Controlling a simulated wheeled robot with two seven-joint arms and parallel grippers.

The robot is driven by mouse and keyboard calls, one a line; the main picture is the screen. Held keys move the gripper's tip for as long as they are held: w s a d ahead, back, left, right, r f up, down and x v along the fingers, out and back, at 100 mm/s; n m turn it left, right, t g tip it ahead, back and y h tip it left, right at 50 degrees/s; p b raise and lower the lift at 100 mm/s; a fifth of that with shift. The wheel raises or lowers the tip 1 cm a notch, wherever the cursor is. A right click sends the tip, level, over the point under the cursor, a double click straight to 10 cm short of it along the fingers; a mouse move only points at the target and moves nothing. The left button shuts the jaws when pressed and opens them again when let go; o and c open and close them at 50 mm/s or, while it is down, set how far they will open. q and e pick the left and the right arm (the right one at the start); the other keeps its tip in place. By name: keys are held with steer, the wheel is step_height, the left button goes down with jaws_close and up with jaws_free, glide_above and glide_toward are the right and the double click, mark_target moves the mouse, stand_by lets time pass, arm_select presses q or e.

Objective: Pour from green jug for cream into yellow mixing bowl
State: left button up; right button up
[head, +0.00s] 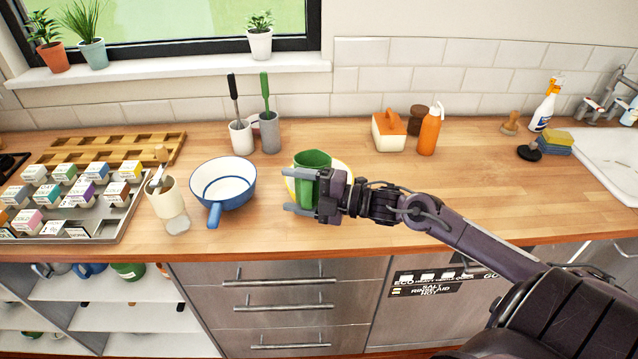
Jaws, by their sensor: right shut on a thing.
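The green jug (311,160) is in the middle of the head view, near the counter's front part. My right gripper (298,191) comes in from the right and is shut on the jug's body, with one finger on the far side and one on the near side. The jug looks close to upright. The yellow mixing bowl (345,168) shows only as a rim behind and beside the jug; the jug and gripper hide most of it, including its inside. I cannot tell whether jug and bowl touch. My left gripper is not in view.
A blue-and-white pan (222,182) stands left of the jug, with a beige pot (166,198) beyond it. Grey and white holders (269,134) with utensils stand behind. An orange bottle (430,131) and butter dish (389,136) are at the back right. The right counter is mostly clear.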

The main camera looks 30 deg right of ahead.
mark_target(303, 181)
step_height(303, 181, up, 3)
steer(key=shift+r+p, duration=0.15)
steer(key=shift+p, duration=1.1)
